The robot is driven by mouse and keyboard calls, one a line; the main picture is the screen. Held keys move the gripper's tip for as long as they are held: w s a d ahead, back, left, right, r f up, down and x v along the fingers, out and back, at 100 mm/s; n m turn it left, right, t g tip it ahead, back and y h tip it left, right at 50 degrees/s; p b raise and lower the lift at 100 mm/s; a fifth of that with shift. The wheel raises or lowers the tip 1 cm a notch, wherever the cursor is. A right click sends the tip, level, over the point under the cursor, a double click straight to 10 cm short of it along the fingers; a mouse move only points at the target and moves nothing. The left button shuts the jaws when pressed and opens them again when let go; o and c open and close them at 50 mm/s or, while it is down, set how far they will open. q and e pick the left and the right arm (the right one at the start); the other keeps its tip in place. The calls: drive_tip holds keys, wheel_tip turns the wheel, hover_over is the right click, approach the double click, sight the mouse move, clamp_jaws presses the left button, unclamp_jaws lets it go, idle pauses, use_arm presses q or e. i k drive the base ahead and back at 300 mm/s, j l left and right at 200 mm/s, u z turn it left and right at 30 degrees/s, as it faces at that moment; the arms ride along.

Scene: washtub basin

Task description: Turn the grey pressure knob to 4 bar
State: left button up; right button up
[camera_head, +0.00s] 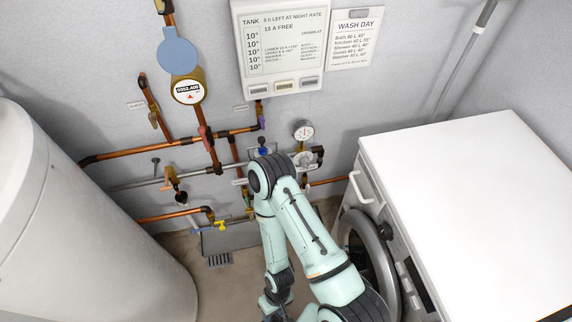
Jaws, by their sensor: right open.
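A grey knob (303,159) sits on the pipework on the back wall, just below a round white pressure gauge (303,130). The knob's setting and the gauge reading are too small to read. My right arm comes in from the bottom right, bends at the elbow left of the knob, and its forearm runs back down. My right gripper (275,304) is low at the bottom edge, well below the knob and apart from it. It is open; its fingers are small and partly cut off. My left gripper is not in view.
A white washing machine (470,190) stands on the right, a large white tank (70,220) on the left. Copper pipes with several coloured valves, including a yellow one (221,225), line the wall. A water meter (188,92) and control box (281,45) hang above.

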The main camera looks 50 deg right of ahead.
sight(305, 162)
drive_tip(key=k+j+z, duration=0.1)
drive_tip(key=z, duration=0.25)
drive_tip(key=k+z, duration=0.2)
drive_tip(key=z, duration=0.2)
drive_tip(key=k+z, duration=0.15)
drive_tip(key=z, duration=0.2)
drive_tip(key=i+z, duration=0.25)
drive_tip(key=i, duration=1.1)
